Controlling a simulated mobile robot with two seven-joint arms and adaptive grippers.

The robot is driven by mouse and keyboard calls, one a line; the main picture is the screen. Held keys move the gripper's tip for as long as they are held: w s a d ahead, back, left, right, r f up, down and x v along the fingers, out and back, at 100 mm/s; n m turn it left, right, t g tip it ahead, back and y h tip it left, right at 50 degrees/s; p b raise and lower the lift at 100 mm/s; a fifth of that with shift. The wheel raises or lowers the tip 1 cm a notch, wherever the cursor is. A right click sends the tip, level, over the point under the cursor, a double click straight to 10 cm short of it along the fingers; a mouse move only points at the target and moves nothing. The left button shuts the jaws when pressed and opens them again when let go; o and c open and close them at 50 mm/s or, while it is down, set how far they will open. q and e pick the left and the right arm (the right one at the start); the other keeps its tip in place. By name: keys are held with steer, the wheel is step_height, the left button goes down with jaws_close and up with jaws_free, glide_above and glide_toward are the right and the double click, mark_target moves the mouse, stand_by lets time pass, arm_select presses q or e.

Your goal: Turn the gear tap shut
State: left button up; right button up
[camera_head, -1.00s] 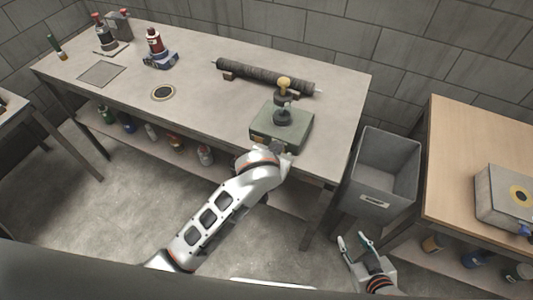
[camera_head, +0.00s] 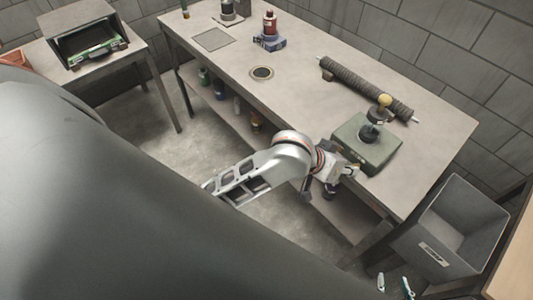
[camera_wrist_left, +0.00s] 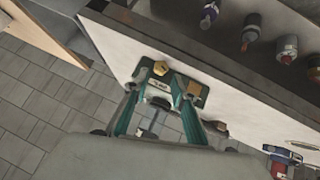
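What I take for the gear tap is a green box (camera_head: 352,148) with a dark round fitting (camera_head: 371,132) and a yellow knob (camera_head: 384,101) on top. It stands upright at the table's front right edge. My left gripper (camera_head: 343,176) is at the box's near side; its fingertips are unclear in the head view. My right gripper (camera_head: 394,286) is open and empty at the bottom edge, away from the box.
A dark ribbed tube (camera_head: 365,88) lies behind the box on the table (camera_head: 310,108). A grey bin (camera_head: 452,228) stands right of the table. A red bottle on a blue base (camera_head: 269,41) and a round disc (camera_head: 262,73) are farther left. The table's middle is clear.

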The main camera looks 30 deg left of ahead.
arm_select(q)
steer(key=s+a+f+m+t+y+b, duration=0.1)
steer(key=s+a+f+b, duration=0.3)
steer(key=s+a+f, duration=0.3)
steer(key=s+a+f+t+y+b, duration=0.1)
steer(key=s+a+f+b, duration=0.4)
steer(key=f, duration=1.2)
steer(key=shift+s+a+f+m+t, duration=0.25)
steer(key=shift+s+a+m+t, duration=0.15)
steer(key=shift+s+a, duration=1.3)
